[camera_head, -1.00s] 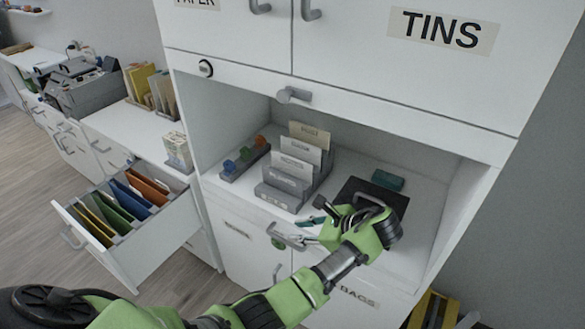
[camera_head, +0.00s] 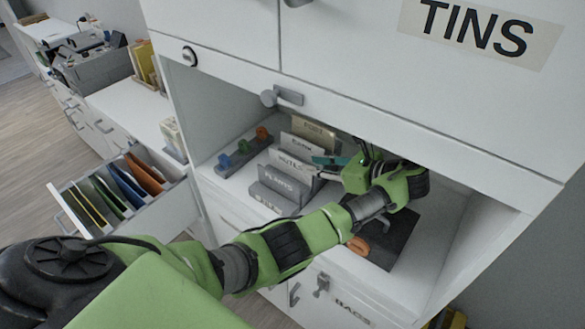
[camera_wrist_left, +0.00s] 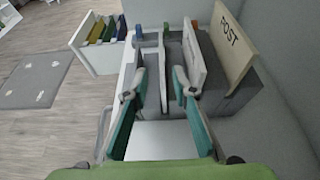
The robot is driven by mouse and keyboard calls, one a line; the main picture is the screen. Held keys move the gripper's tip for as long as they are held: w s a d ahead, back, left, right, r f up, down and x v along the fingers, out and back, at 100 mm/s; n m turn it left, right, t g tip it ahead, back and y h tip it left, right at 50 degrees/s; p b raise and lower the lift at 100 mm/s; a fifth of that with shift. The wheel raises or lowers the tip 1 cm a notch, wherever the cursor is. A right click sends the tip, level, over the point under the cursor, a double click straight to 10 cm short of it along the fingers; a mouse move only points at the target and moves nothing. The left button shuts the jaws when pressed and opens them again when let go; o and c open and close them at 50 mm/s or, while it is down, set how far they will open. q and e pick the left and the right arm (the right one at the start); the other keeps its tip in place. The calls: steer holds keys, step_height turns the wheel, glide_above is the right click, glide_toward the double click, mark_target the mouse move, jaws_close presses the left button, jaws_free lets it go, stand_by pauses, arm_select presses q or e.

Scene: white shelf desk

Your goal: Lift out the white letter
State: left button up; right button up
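A grey letter rack (camera_head: 278,190) stands on the shelf and holds upright pieces with printed words. A beige card reading POST (camera_head: 314,130) is at the back. White pieces (camera_head: 298,148) stand in front of it; I cannot tell for certain which is the white letter. In the left wrist view a white card (camera_wrist_left: 194,62) stands beside the beige POST card (camera_wrist_left: 232,45). My left gripper (camera_head: 322,166) is at the rack's right side. Its teal fingers are apart in the left wrist view (camera_wrist_left: 162,92), with nothing gripped between them. My right gripper is not in view.
A grey block with coloured pegs (camera_head: 243,150) sits left of the rack. A dark mat (camera_head: 397,235) with an orange item (camera_head: 358,246) lies on the right. An open drawer (camera_head: 150,205) holds coloured folders. The cabinet's upper front overhangs the shelf.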

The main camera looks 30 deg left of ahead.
mark_target(290, 158)
arm_select(q)
steer(key=x, duration=0.5)
steer(key=shift+w+r+p, duration=0.1)
steer(key=shift+p, duration=0.3)
steer(key=p+x, duration=0.1)
steer(key=x, duration=0.3)
steer(key=shift+a, duration=0.3)
steer(key=shift+w+a, duration=0.1)
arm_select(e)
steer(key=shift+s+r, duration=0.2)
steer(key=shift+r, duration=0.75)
arm_select(q)
jaws_close()
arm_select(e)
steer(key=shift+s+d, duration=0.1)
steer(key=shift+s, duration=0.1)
